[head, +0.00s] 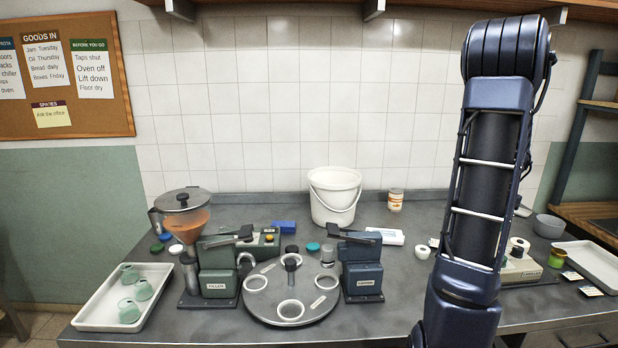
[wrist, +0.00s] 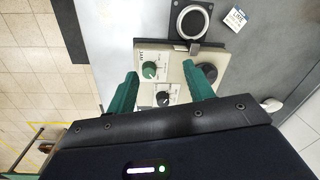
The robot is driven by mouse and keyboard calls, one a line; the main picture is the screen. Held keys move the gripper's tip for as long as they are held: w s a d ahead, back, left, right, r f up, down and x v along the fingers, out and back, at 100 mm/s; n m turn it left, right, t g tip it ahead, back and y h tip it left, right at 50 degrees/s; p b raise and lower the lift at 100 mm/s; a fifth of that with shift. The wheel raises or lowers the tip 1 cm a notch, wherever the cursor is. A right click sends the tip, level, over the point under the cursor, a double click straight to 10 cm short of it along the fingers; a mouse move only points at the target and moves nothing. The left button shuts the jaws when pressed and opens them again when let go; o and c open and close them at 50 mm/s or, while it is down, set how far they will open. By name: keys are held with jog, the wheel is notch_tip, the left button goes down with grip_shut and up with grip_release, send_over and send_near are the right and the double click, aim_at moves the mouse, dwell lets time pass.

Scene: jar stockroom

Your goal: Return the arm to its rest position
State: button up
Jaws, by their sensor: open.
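My arm rises on the right side of the head view, bent at a joint near the top; its gripper is out of that view. In the wrist view my gripper (wrist: 160,92) shows two green fingers spread apart with nothing between them. Beyond the fingers is a beige machine (wrist: 178,68) with a green knob and dark knobs, at the counter's edge. A dark plate with a pale ring (wrist: 190,20) adjoins it. I cannot tell the exact gap between fingers and machine.
In the head view the filler (head: 218,268), turntable (head: 262,302) and capper (head: 361,268) stand mid-counter. A tray (head: 92,313) with green jars is at left. A white bucket (head: 334,205) stands behind. Another tray (head: 592,262) is at right. A shelf (head: 420,8) crosses the top.

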jog(key=s+a+r+n+t, duration=0.15)
jog(key=a+r+n, duration=0.3)
jog(key=a, duration=0.65)
jog(key=s+a+r+n+t, duration=0.1)
jog(key=s+a+r+n, duration=0.3)
jog(key=a, duration=0.6)
jog(key=s+a+r+n+t, duration=0.1)
jog(key=s+a+n, duration=0.5)
jog(key=s+a, duration=0.6)
jog(key=a+r, duration=0.1)
jog(key=a, duration=0.1)
jog(key=shift+a, duration=0.35)
jog(key=shift+o, duration=0.5)
jog(key=shift+w+r, duration=0.1)
jog(key=shift+r, duration=0.05)
